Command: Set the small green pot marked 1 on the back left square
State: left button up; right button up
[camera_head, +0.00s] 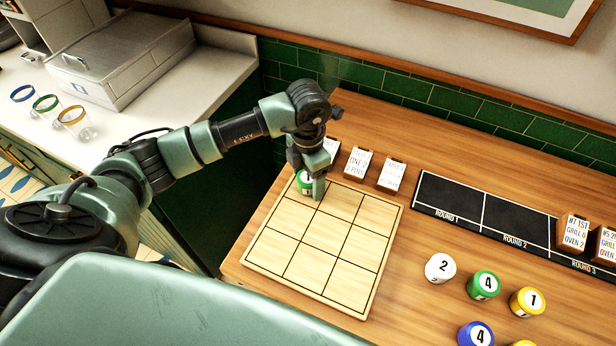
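The square wooden board (314,264), ruled in a three by three grid, lies on the wooden counter. A small green pot (304,184) with a white band is at the board's back left square. Its mark is too small to read surely. My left gripper (309,187) reaches down over this pot from above. One pale green finger shows close against the pot's right side; the other is mostly hidden. I cannot tell whether the fingers press on the pot, or whether its base rests on the board. My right gripper is out of view.
Upright cards (357,163) stand behind the board. A black mat marked with rounds (451,196) lies to the right. A white pot (440,267), a green pot marked 4 (483,285), a yellow pot (527,302) and a blue pot (475,334) stand right of the board. The other squares are empty.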

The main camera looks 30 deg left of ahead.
aim_at(308, 177)
pick_arm(q)
jog(key=shift+r, duration=0.3)
notch_tip(308, 177, up, 12)
jog(key=b, duration=0.3)
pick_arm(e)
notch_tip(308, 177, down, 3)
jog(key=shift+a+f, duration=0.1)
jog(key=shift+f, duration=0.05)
pick_arm(q)
jog(key=shift+f, duration=0.15)
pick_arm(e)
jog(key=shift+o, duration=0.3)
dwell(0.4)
